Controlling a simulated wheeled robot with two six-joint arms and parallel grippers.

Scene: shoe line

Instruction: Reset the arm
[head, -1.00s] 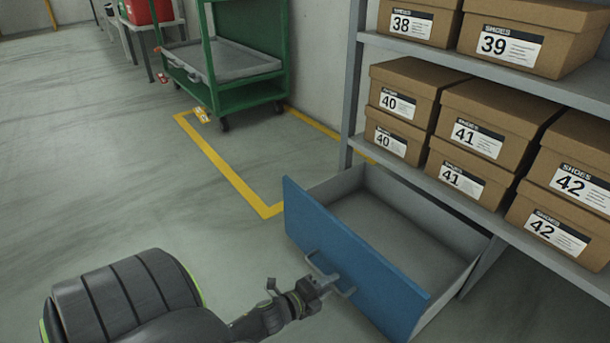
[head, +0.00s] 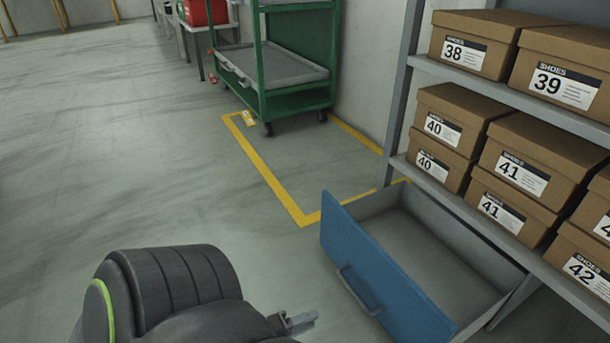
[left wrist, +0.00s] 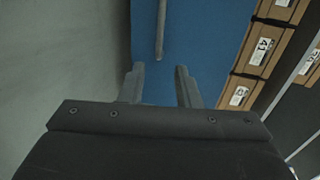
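My left gripper (head: 298,322) is near the bottom of the head view, to the left of the blue drawer (head: 375,265) and apart from its handle (head: 358,291). In the left wrist view the left gripper's two fingers (left wrist: 160,84) are spread with nothing between them. The drawer handle (left wrist: 160,30) lies beyond the fingertips there, against the blue drawer front (left wrist: 205,40). The drawer stands pulled out and empty under the shelf. My right gripper is not in view.
A grey shelf (head: 500,105) with shoe boxes (head: 513,172) stands above the drawer. A green cart (head: 262,105) is at the back, by a yellow floor line (head: 275,185). The floor to the left is clear.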

